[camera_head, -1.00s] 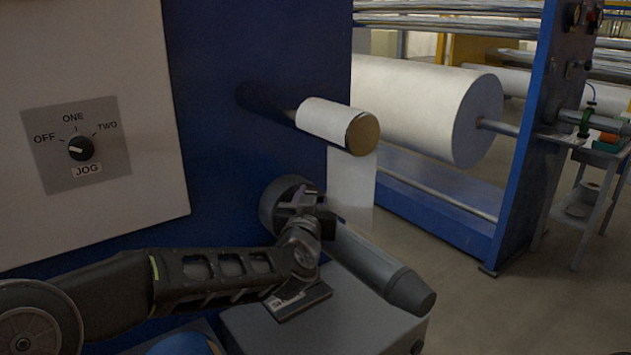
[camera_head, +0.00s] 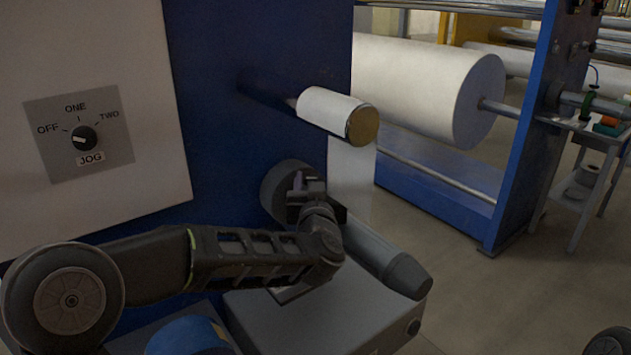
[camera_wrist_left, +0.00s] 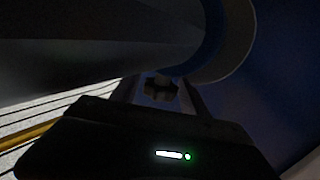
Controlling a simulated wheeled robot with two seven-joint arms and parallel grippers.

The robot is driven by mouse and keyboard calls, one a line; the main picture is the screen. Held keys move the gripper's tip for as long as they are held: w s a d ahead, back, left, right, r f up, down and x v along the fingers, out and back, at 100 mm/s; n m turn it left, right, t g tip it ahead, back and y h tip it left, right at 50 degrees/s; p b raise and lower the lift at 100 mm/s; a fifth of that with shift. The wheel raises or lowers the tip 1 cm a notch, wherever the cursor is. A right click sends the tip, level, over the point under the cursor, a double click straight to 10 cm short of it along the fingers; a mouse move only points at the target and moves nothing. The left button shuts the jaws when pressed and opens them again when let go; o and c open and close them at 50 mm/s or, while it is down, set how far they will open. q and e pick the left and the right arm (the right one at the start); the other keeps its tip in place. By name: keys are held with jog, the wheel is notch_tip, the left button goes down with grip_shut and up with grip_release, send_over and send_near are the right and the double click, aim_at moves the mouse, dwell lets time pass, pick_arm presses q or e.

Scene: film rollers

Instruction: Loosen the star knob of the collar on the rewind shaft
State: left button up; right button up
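The rewind shaft (camera_head: 385,262) is a grey cylinder with a tapered end, low in the middle of the head view. The collar (camera_head: 272,190) is a dark grey ring around it near the blue wall, partly covered by my gripper. In the left wrist view the star knob (camera_wrist_left: 161,88) shows as a small dark lobed shape between my two fingers. My left gripper (camera_head: 303,183) is at the front of the collar, also seen in the left wrist view (camera_wrist_left: 162,94). Its fingers are apart, one on each side of the knob; firm contact is not visible. My right gripper is out of view.
A white roll (camera_head: 338,116) on an upper shaft sticks out above the collar, with a white web (camera_head: 350,180) hanging down. A grey box (camera_head: 330,310) lies below the shaft. A panel with a JOG switch (camera_head: 84,138) is at left. Open floor lies at right.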

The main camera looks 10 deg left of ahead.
pick_arm(q)
jog(key=shift+o, duration=0.6)
jog(key=shift+s, duration=0.15)
jog(key=v, duration=0.7)
jog(key=shift+s+b, duration=0.25)
jog(key=shift+b, duration=0.15)
